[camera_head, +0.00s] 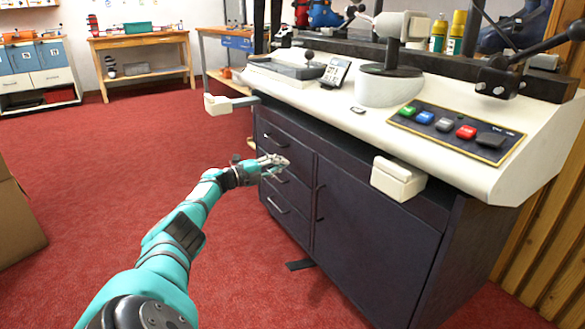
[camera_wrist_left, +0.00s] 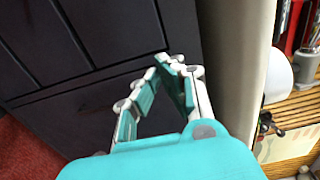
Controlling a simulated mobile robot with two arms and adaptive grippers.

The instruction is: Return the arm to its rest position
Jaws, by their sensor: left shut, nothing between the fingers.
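My left gripper (camera_head: 275,163) is held out in front of the dark cabinet's drawers, below the bench top, in the head view. Its fingers also show in the left wrist view (camera_wrist_left: 170,68), with the tips together and nothing between them. The teal left arm comes in from the lower left and is stretched forward over the red floor. My right gripper does not show in either view.
The binding bench (camera_head: 290,90) has a white top over a dark cabinet (camera_head: 365,240). White blocks stick out at its left corner (camera_head: 217,104) and front (camera_head: 397,178). A button panel (camera_head: 455,130) lies on top. A cardboard box (camera_head: 15,220) stands at left; red floor between is clear.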

